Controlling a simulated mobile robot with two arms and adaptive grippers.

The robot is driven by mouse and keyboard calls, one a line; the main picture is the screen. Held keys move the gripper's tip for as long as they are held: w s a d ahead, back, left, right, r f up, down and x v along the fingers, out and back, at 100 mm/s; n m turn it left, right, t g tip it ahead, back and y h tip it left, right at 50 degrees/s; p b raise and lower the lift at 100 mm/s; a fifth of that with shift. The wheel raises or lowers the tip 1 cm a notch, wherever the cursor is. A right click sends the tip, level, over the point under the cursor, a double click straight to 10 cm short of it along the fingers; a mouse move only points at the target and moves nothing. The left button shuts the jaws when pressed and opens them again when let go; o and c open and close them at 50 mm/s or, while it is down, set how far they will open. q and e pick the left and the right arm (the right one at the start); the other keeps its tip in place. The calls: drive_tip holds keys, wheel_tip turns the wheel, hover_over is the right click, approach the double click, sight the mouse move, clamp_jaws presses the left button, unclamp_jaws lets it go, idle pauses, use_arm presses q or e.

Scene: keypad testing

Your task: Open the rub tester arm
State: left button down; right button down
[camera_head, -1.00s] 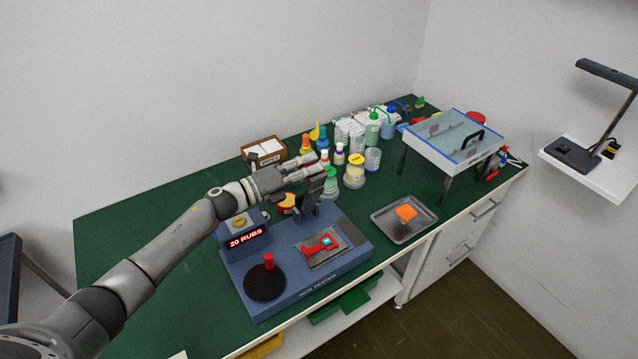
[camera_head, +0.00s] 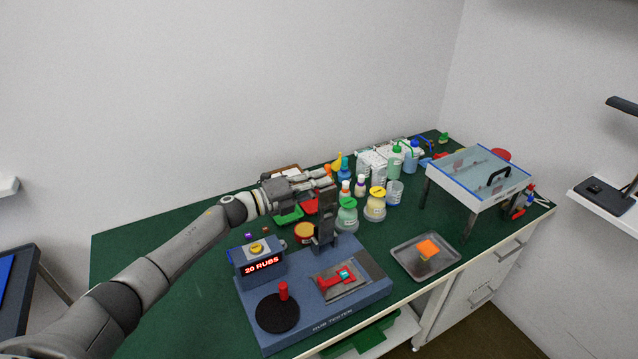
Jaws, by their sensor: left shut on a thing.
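The blue rub tester (camera_head: 345,318) stands at the front of the green bench, its display reading "20 RUBS". Its dark arm (camera_head: 325,222) stands raised and close to upright at the back of the base. The red and grey test piece (camera_head: 337,280) below lies uncovered. My left gripper (camera_head: 327,182) is at the top of the raised arm, shut on it; the exact contact is small and partly hidden. My right gripper is not in view.
Bottles and jars (camera_head: 375,204) stand close behind the arm. A clear-topped box on legs (camera_head: 478,172) is at the right. The bench left of the tester is mostly clear.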

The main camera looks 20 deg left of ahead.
use_arm(q)
drive_tip(key=shift+f, duration=0.25)
drive_tip(key=c, duration=1.7)
unclamp_jaws()
drive_tip(key=shift+c, duration=0.2)
drive_tip(key=shift+o, duration=1.1)
drive_tip(key=shift+a, duration=0.2)
drive_tip(key=v, duration=1.2)
